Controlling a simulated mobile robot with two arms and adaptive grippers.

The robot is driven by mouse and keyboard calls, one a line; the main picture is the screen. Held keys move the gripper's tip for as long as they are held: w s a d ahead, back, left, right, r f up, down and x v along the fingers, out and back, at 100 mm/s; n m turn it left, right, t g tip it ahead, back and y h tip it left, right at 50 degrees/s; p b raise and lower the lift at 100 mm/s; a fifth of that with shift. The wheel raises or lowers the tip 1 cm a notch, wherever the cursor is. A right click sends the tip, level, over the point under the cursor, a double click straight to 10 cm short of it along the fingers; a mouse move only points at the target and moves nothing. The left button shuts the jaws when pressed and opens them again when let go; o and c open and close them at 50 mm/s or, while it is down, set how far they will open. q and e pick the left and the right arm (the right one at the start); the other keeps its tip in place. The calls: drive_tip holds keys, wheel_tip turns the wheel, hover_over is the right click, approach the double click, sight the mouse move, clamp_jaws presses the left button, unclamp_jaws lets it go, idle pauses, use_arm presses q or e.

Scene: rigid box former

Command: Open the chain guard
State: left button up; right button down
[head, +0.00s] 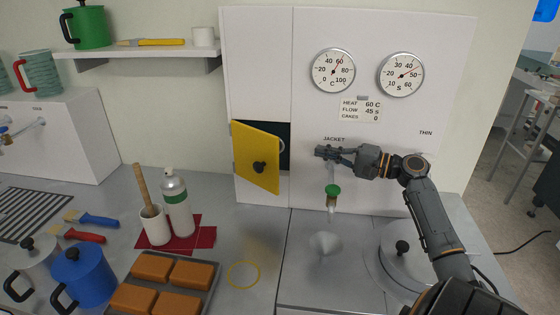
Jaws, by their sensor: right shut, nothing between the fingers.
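The yellow door panel (252,160) with a black knob, which I take to be the chain guard, is on the white cabinet front. It stands swung partly out from its left edge, and a dark opening (284,132) with part of a pale round thing shows behind its right edge. My right gripper (322,152) is shut and empty, to the right of the yellow panel and apart from it, in front of the cabinet below the word JACKET. My left gripper is not in view.
A green-topped tap (333,191) is just below my right gripper, above a white funnel-like piece (325,243). Two dials (333,70) are above. A tray of brown blocks (165,284), a white cup (155,226) and a bottle (177,203) stand at the left.

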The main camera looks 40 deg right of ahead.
sight(278, 155)
drive_tip(key=w+a+p, duration=0.6)
drive_tip(key=w+a, duration=0.1)
drive_tip(key=w, duration=0.1)
drive_tip(key=shift+w+a+f, duration=0.15)
drive_tip(key=shift+w+a, duration=0.15)
drive_tip(key=shift+a, duration=0.1)
drive_tip(key=shift+s+a+p, duration=0.15)
drive_tip(key=shift+a+p, duration=0.05)
drive_tip(key=shift+a, duration=0.35)
drive_tip(key=shift+s+a+p, duration=0.15)
drive_tip(key=shift+a, duration=0.35)
